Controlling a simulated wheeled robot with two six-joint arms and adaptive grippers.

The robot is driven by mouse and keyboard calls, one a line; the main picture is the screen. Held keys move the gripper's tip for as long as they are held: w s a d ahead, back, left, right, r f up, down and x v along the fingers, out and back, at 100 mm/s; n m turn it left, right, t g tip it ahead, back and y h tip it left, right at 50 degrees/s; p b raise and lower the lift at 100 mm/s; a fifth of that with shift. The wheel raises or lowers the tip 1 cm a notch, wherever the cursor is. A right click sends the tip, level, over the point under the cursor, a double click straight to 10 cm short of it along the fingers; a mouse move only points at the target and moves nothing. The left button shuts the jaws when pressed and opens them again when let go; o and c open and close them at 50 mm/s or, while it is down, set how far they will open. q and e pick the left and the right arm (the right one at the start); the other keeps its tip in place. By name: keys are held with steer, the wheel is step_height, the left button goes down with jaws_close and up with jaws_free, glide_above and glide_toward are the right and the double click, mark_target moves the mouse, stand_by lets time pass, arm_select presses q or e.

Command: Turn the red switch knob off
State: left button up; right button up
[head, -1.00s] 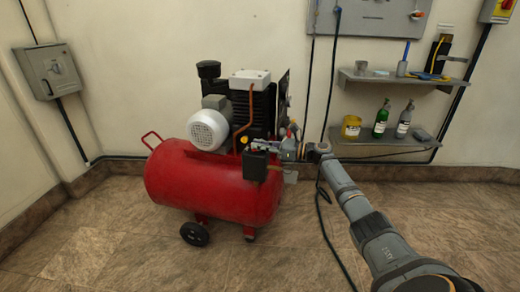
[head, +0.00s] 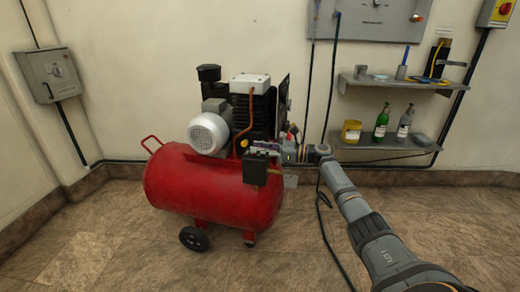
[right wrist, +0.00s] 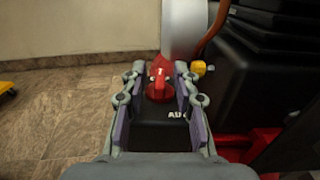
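The red switch knob (right wrist: 158,86) shows in the right wrist view on top of a black switch box (right wrist: 165,130), with a light mark on its face. My right gripper (right wrist: 159,80) is open, with one finger on each side of the knob and a visible gap to it on both sides. In the head view, my right gripper (head: 270,148) is at the black switch box (head: 257,168) on the front of the red compressor (head: 212,192). The knob cannot be made out there. My left gripper is in neither current view.
The compressor's motor (head: 208,132) and black pump block are close beside the switch. A yellow fitting (right wrist: 198,67) lies just right of the fingers in the wrist view. Shelves (head: 385,147) with bottles hang on the back wall.

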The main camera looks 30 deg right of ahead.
steer(key=shift+s+d+f, duration=0.1)
steer(key=shift+s+d, duration=0.1)
steer(key=v, duration=1.1)
steer(key=shift+s+d, duration=0.2)
